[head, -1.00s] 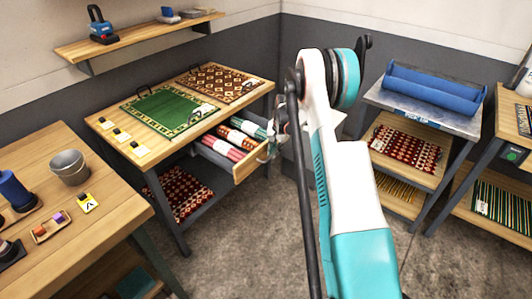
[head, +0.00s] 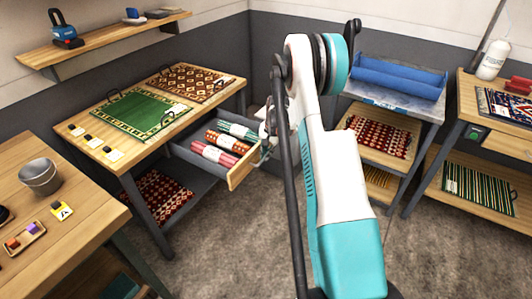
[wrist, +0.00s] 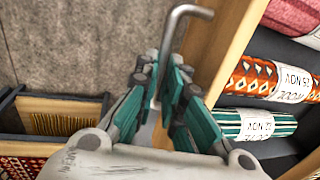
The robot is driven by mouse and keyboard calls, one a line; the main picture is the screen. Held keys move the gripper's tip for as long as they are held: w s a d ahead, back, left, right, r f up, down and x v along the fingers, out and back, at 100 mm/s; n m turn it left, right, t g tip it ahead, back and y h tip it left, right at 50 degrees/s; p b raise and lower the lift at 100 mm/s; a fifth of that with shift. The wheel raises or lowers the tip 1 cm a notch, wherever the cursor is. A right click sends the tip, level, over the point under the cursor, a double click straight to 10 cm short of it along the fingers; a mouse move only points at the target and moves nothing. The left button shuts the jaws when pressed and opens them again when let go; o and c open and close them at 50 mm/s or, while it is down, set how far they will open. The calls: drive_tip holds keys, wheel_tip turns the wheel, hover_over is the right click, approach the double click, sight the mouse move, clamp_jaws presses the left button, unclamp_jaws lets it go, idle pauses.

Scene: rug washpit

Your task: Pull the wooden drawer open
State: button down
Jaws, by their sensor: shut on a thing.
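The wooden drawer (head: 245,168) stands pulled out from under the table with the rugs on top. Its inside shows several rolled rugs with white bands, red, orange and green. In the wrist view its wooden front (wrist: 228,50) runs beside my gripper. A grey bar handle (wrist: 170,40) on the front passes between my fingers. My gripper (wrist: 163,88) is shut on this handle. In the head view my gripper (head: 266,138) is small at the drawer's front right, partly hidden by my arm.
The table (head: 110,140) bears a green rug and a brown patterned rug. A workbench (head: 80,225) with a metal bucket (head: 39,177) is at left. The concrete floor before the drawer is clear.

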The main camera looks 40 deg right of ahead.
drive_tip(key=c, duration=1.7)
unclamp_jaws()
drive_tip(key=r, duration=0.4)
drive_tip(key=s+r, duration=0.1)
drive_tip(key=r, duration=0.3)
drive_tip(key=s+r, duration=0.1)
drive_tip(key=r, duration=0.2)
drive_tip(key=shift+d+r, duration=0.4)
